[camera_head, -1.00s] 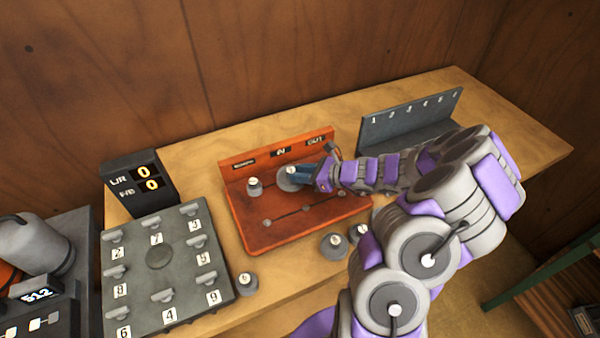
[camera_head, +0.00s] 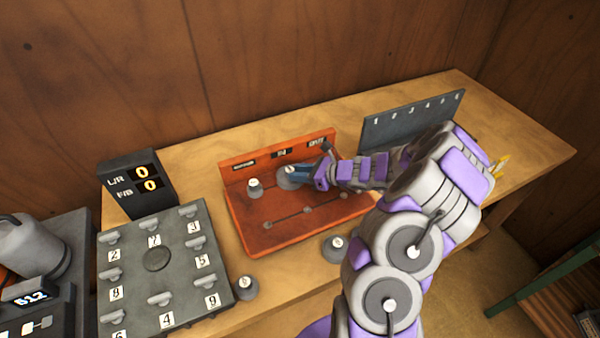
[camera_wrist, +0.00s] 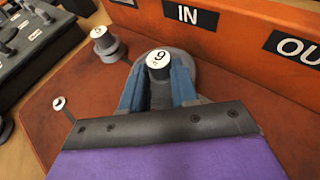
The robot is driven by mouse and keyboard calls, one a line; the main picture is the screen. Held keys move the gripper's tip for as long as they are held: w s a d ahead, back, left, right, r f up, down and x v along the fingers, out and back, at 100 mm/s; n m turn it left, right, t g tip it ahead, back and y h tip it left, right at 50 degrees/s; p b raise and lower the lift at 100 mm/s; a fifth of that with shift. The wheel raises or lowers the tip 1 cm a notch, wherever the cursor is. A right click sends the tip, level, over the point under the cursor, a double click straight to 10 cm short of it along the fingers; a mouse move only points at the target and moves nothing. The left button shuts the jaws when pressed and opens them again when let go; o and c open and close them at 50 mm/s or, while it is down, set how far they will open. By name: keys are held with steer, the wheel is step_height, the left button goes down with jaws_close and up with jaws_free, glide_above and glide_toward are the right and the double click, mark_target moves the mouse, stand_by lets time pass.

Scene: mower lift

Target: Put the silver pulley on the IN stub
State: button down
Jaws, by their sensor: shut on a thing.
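A grey-silver pulley with a wide flange and a "9" on its white top (camera_wrist: 160,62) sits in front of the IN label (camera_wrist: 190,14) on the orange-red board. It also shows in the head view (camera_head: 289,179). My gripper (camera_wrist: 158,85) has its two blue fingers closed around the pulley's narrow upper part. In the head view my gripper (camera_head: 303,174) reaches in from the right. The pulley looks upright and low against the board; the stub under it is hidden.
Another grey pulley (camera_head: 254,188) stands left of it on the orange-red board (camera_head: 260,240). Loose pulleys stand on the bench in front (camera_head: 334,248) and at the left (camera_head: 245,286). A numbered grey plate (camera_head: 157,258) is at left, a grey numbered rack (camera_head: 412,120) behind right.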

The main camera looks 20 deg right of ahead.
steer(key=c, duration=0.9)
jaws_free()
steer(key=shift+o, duration=0.2)
steer(key=shift+d, duration=0.1)
